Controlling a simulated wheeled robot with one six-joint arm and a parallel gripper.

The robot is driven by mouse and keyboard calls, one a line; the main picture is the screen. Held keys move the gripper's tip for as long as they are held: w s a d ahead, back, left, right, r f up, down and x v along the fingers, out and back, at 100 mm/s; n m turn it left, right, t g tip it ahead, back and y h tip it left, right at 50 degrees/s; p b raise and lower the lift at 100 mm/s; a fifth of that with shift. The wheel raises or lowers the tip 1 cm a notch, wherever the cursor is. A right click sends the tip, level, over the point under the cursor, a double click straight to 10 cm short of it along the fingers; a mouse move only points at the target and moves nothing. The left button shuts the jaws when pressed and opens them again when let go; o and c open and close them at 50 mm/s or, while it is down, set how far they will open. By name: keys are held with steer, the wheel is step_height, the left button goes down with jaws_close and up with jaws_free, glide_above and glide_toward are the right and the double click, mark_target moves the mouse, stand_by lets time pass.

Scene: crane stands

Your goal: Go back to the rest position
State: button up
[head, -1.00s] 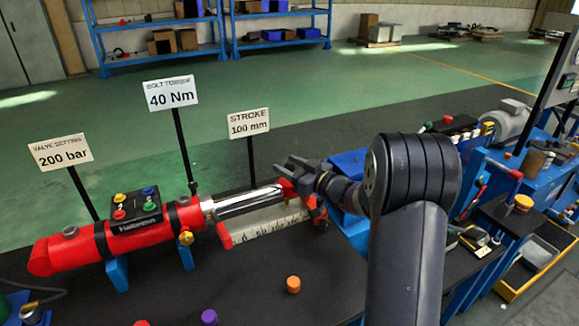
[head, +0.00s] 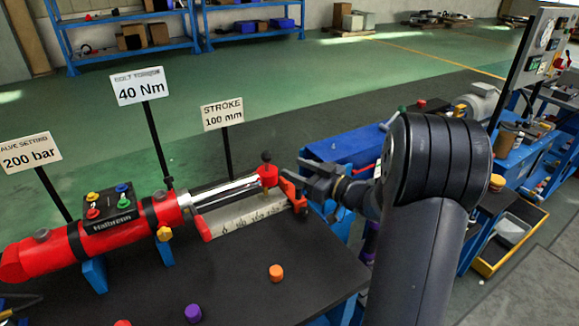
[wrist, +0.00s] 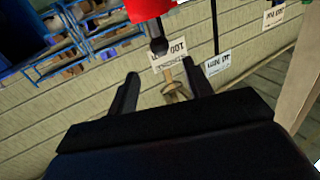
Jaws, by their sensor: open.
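My gripper (head: 294,170) is open and empty, just right of the rod end of a red hydraulic cylinder (head: 70,250). In the head view a small gap seems to part its fingers from the red rod end (head: 268,175), which carries a black knob (head: 266,157). In the wrist view the two dark fingers (wrist: 163,85) stand apart with nothing gripped. A red part (wrist: 148,8) with a black knob (wrist: 158,45) shows beyond them. My arm hides part of the bench behind it.
The black bench holds an orange cap (head: 276,273) and a purple cap (head: 193,313). A white scale (head: 240,215) lies beside the rod. Sign posts, such as the stroke sign (head: 222,113), stand behind the cylinder. A blue bench block (head: 350,147) is behind my gripper.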

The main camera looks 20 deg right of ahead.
mark_target(265, 159)
stand_by(0.3)
steer(key=x, duration=1)
steer(key=shift+w+a+p, duration=0.1)
steer(key=shift+a+p, duration=0.15)
steer(key=shift+p, duration=0.15)
steer(key=shift+w+a, duration=0.2)
steer(key=shift+a, duration=0.05)
steer(key=shift+s+a, duration=0.2)
steer(key=shift+a, duration=0.25)
